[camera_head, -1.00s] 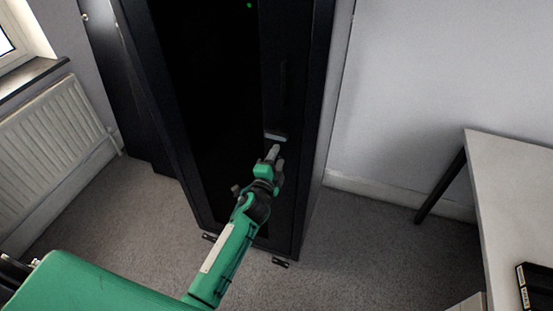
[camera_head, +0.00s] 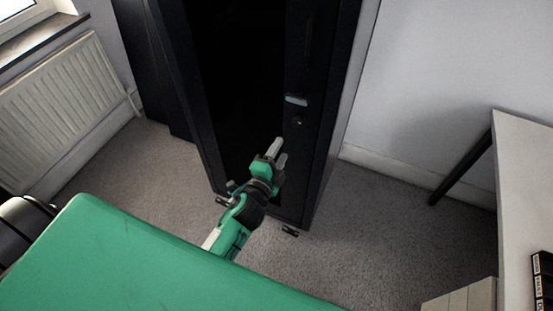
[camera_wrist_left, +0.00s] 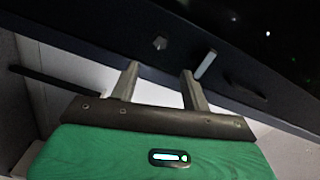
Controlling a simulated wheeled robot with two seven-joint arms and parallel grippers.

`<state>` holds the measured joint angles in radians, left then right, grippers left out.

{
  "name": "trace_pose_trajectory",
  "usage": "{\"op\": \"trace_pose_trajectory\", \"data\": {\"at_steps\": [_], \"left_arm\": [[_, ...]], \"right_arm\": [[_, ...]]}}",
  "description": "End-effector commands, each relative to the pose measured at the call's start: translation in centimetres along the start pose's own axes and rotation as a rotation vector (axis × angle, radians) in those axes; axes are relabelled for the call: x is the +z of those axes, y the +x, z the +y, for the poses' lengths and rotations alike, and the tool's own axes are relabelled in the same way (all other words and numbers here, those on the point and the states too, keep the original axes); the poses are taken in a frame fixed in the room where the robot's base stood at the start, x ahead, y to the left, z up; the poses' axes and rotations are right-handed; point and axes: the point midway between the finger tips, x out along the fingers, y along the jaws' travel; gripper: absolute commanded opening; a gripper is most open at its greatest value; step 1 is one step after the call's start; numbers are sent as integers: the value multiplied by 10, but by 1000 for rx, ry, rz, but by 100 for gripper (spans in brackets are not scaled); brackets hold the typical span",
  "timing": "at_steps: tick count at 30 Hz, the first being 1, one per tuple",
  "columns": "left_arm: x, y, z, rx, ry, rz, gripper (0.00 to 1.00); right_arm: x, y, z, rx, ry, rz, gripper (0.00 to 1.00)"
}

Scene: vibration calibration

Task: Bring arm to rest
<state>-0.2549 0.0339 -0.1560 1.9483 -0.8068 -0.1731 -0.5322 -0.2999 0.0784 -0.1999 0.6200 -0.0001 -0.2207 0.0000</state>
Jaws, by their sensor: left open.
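My left gripper (camera_head: 279,151) is in front of the lower part of a tall black cabinet (camera_head: 240,90). It is open and empty, pointing towards the cabinet, below its light grey handle (camera_head: 296,100) and the small round lock (camera_head: 298,121). It looks clear of both. In the left wrist view the two fingers (camera_wrist_left: 160,72) stand apart with nothing between them. The handle (camera_wrist_left: 206,63) and lock (camera_wrist_left: 160,43) show beyond the fingertips on the dark door. The cabinet door looks closed. My right gripper is not in view.
A white radiator (camera_head: 60,105) stands under a window at the left. A light table (camera_head: 525,190) with a dark leg and a black item (camera_head: 543,280) is at the right. Carpet (camera_head: 390,220) is free between cabinet and table.

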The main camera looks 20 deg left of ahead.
Motion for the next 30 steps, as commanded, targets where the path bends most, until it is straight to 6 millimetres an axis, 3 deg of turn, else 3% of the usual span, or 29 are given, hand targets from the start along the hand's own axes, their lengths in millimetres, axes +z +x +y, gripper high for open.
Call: {"op": "trace_pose_trajectory", "data": {"at_steps": [6, 23, 26, 29, 30], "left_arm": [[0, -15, 0, 1, 1, 0, 47], [0, -16, 1, 2, -1, -1, 47], [3, -15, 15, 28, -20, -5, 47], [12, -17, 56, 106, -75, -22, 47], [17, -19, 80, 151, -109, -34, 47]], "right_arm": [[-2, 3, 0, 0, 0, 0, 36], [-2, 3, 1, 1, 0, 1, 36], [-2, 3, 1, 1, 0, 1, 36], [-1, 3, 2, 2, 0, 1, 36], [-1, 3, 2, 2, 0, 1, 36]]}}
